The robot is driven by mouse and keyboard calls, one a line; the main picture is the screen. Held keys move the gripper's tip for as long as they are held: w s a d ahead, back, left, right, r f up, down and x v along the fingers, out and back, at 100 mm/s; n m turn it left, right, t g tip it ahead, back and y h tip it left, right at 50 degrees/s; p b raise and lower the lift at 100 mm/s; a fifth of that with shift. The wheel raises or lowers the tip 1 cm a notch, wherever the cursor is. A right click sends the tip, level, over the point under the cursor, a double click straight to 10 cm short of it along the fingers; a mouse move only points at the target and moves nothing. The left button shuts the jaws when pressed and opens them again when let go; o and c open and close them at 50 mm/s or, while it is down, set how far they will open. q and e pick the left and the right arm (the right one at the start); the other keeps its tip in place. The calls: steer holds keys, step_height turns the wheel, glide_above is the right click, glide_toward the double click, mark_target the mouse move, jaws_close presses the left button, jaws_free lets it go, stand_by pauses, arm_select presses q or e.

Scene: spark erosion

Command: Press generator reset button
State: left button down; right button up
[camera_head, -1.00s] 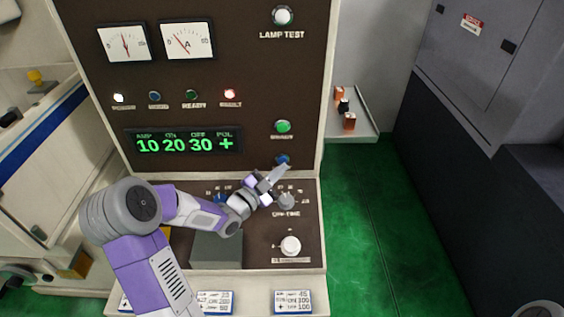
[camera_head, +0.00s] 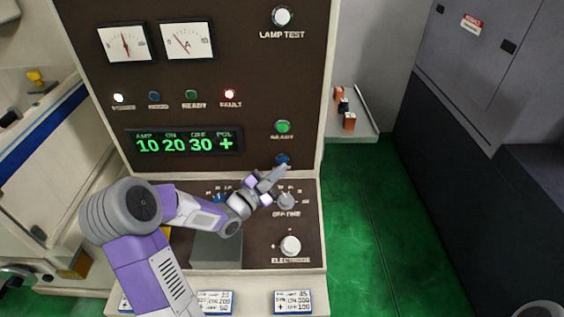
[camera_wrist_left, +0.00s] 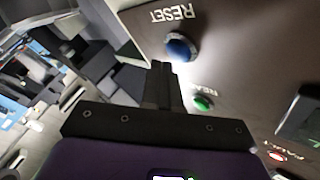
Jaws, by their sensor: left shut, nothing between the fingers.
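The blue reset button (camera_head: 282,159) is on the brown generator panel, below the green ready button (camera_head: 282,127). It also shows in the left wrist view as a blue dome (camera_wrist_left: 181,48) beside the RESET lettering. My left gripper (camera_head: 281,171) is shut and empty. Its tips are just below and close to the blue button in the head view. In the left wrist view the shut fingers (camera_wrist_left: 161,72) point towards the button's lower left side; I cannot tell whether they touch it. The red fault lamp (camera_head: 229,94) is lit. My right gripper is out of view.
The off-time knob (camera_head: 286,201) and electrode knob (camera_head: 290,246) stick out of the lower panel near my left arm. The lamp test button (camera_head: 282,16) is at the top. A shelf (camera_head: 366,131) with small orange blocks stands to the right. The green floor (camera_head: 385,220) is clear.

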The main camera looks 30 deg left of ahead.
arm_select(q)
steer(key=shift+w, duration=0.1)
steer(key=shift+w+a+b, duration=0.2)
steer(key=shift+w+b, duration=0.1)
steer(key=shift+b, duration=0.05)
steer(key=shift+w+a, duration=0.1)
steer(key=shift+a, duration=0.05)
stand_by(0.6)
steer(key=shift+s+d+b, duration=0.35)
steer(key=shift+s+b, duration=0.05)
steer(key=shift+s, duration=0.1)
steer(key=s+d+b, duration=0.1)
steer(key=s+d, duration=0.2)
steer(key=s, duration=0.2)
stand_by(0.6)
stand_by(0.6)
